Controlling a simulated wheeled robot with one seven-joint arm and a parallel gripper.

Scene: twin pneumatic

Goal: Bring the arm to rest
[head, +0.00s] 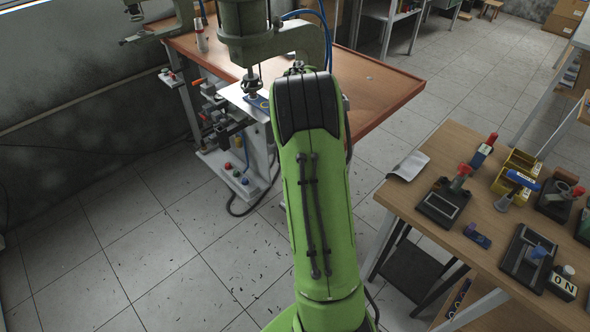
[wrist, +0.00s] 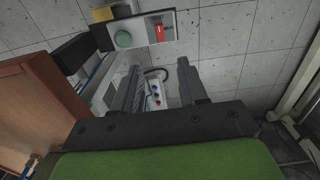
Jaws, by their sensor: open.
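My gripper (wrist: 159,88) shows in the wrist view with its two dark fingers apart and nothing between them.
A green press (head: 245,35) stands on a wooden-topped bench (head: 375,85) just beyond my arm, with a button pedestal (head: 237,178) below. At right, a table (head: 440,148) bears several stamps and fixtures. The floor (head: 130,230) at left is clear.

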